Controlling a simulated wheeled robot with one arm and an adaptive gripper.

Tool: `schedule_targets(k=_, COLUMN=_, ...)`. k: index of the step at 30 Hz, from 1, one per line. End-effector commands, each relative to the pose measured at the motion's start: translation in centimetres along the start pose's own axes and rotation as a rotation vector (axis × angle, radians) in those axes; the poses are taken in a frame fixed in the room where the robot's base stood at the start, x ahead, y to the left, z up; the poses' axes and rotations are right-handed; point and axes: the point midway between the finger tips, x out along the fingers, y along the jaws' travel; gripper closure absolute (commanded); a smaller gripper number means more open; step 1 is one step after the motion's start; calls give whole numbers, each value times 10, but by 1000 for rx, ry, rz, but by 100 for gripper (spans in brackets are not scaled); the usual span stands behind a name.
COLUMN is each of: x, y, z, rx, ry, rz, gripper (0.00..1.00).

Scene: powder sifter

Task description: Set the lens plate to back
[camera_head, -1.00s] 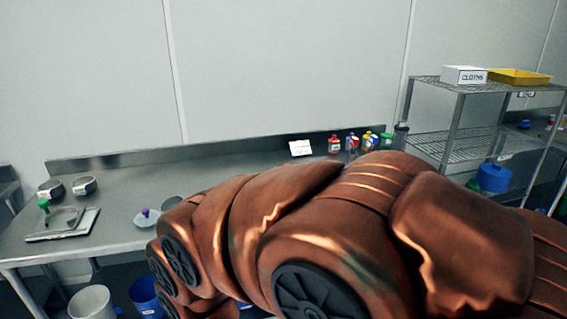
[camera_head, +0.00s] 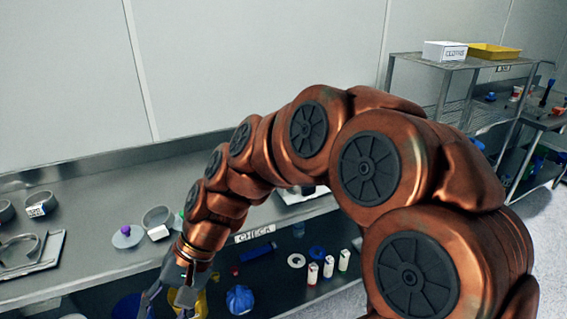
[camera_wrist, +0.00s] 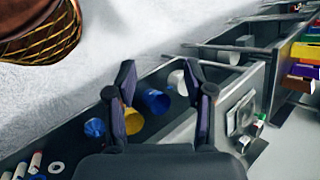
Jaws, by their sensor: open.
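I cannot single out the lens plate for certain. In the head view a flat metal plate (camera_head: 52,250) with a raised curved piece on it lies at the left of the steel bench. A pale disc with a purple knob (camera_head: 124,236) lies right of it, beside a round metal ring (camera_head: 155,216). My gripper (camera_head: 166,308) points down in front of the bench's front edge, right of and below the plate and the disc. In the wrist view my gripper (camera_wrist: 158,68) has its two fingers wide apart with nothing held between them.
Under the bench, a blue bucket (camera_wrist: 155,101) and a yellow bucket (camera_wrist: 133,121) show beyond the fingers. A blue bag (camera_head: 240,299) and several small bottles stand on the lower shelf. A wire rack (camera_head: 440,63) is at the right. The aisle floor (camera_wrist: 120,30) is clear.

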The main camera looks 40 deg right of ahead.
Motion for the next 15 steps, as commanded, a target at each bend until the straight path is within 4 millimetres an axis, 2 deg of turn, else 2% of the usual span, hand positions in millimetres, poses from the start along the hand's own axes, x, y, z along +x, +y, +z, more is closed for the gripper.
schedule_targets(k=1, x=-6, y=-12, z=-20, rx=76, ry=4, rz=-92, gripper=47)
schedule_targets(k=3, x=-17, y=-28, z=-48, rx=182, ry=10, rz=-217, gripper=47)
schedule_targets(k=5, x=-31, y=-39, z=-73, rx=275, ry=15, rz=-325, gripper=47)
schedule_targets(k=8, x=-62, y=-47, z=-120, rx=434, ry=26, rz=-511, gripper=47)
schedule_targets(k=11, x=-98, y=-40, z=-171, rx=603, ry=41, rz=-700, gripper=47)
schedule_targets(k=14, x=-140, y=-16, z=-223, rx=774, ry=55, rz=-892, gripper=47)
schedule_targets(k=15, x=-157, y=-2, z=-243, rx=842, ry=61, rz=-971, gripper=47)
